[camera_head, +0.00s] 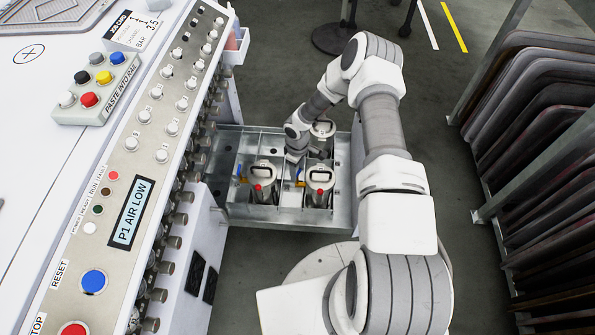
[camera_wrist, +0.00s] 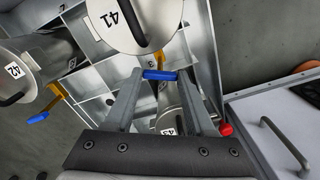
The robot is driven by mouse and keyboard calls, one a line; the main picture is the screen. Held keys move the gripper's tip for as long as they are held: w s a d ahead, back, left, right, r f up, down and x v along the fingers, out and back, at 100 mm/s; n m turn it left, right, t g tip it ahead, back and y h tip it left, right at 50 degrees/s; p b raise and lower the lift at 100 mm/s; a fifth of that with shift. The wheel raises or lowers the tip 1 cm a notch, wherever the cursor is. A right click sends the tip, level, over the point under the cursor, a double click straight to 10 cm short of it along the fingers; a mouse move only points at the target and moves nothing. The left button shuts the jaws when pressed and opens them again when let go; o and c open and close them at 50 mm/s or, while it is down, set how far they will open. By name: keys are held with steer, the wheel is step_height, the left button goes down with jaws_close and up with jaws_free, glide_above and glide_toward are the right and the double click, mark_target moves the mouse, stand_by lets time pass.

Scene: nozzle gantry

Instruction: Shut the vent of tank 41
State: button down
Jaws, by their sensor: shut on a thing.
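Tank 41 (camera_wrist: 150,22) has a pale round lid with a black "41" label and shows at the top of the wrist view. A yellow lever (camera_wrist: 160,57) comes out from under its lid and ends in a blue crosswise grip (camera_wrist: 161,75). My gripper (camera_wrist: 161,77) is shut on this blue grip, one finger at each end. In the head view my gripper (camera_head: 296,158) is down among the tanks, and its fingertips are hard to see. The tank numbers cannot be read there. Whether the vent is open or shut cannot be told.
Tank 42 (camera_wrist: 22,60), with its own blue-tipped lever (camera_wrist: 38,117), is at left in the wrist view. Tank 43 (camera_wrist: 170,120) shows between my fingers. Metal dividers surround the tanks. A control panel (camera_head: 130,205) stands left; a rack of dark panels (camera_head: 545,130) stands right.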

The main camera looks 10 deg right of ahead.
steer(key=n+b, duration=0.1)
steer(key=n, duration=0.4)
stand_by(0.6)
steer(key=shift+w, duration=0.1)
steer(key=shift+c, duration=1.2)
jaws_free()
steer(key=shift+r, duration=0.1)
step_height(320, 180, up, 17)
steer(key=p, duration=0.5)
steer(key=shift+r+p, duration=0.15)
steer(key=shift+p, duration=0.15)
